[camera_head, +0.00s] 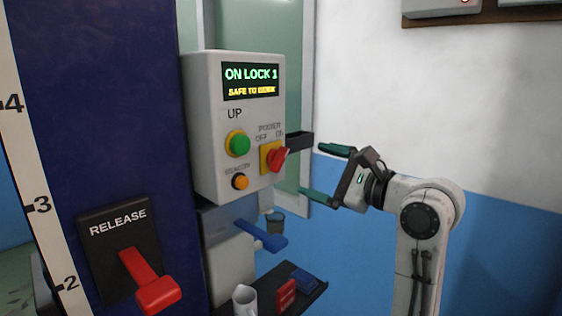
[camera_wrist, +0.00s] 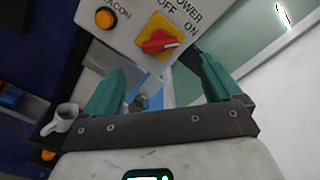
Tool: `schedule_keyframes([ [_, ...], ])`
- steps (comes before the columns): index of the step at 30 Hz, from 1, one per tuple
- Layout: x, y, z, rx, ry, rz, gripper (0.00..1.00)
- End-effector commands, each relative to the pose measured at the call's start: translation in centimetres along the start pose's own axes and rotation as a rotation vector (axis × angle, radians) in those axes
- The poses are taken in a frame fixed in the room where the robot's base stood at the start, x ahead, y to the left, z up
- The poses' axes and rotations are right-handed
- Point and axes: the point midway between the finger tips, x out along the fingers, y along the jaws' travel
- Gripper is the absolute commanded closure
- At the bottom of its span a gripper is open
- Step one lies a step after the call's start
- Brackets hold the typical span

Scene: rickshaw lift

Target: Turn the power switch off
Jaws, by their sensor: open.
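The power switch is a red rotary knob on a yellow plate (camera_head: 266,158), on the front of a grey control box (camera_head: 208,130). Its knob points up and right, towards the ON label; it also shows in the wrist view (camera_wrist: 160,40). The box's display reads "ON LOCK 1" and "SAFE TO" something. My gripper (camera_head: 327,174) is open and empty, with green fingers spread apart. It is to the right of the switch, apart from it. In the wrist view the knob lies ahead of the gap between the fingertips (camera_wrist: 161,68).
A green UP button (camera_head: 238,144) and an orange button (camera_head: 240,182) are left of the switch. A blue lever (camera_head: 262,236) sticks out below. A mug (camera_head: 245,300) stands on a dark shelf (camera_head: 308,293). A red release lever (camera_head: 150,282) is at lower left.

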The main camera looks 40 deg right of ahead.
Motion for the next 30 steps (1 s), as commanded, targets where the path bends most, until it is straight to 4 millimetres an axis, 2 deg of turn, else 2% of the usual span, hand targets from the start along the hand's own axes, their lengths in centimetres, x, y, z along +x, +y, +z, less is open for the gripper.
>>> schedule_keyframes([
  [5, 1.8, 0.0, 0.1, 0.006, -0.002, 0.002, 0.08],
  [12, 6.2, 0.0, 0.1, 0.004, 0.000, 0.004, 0.08],
  [18, 9.2, 0.0, 0.0, 0.004, 0.001, 0.002, 0.08],
  [24, 10.5, 0.0, 0.0, 0.002, 0.001, 0.000, 0.08],
  [30, 10.7, 0.1, -0.1, 0.002, 0.001, 0.000, 0.08],
])
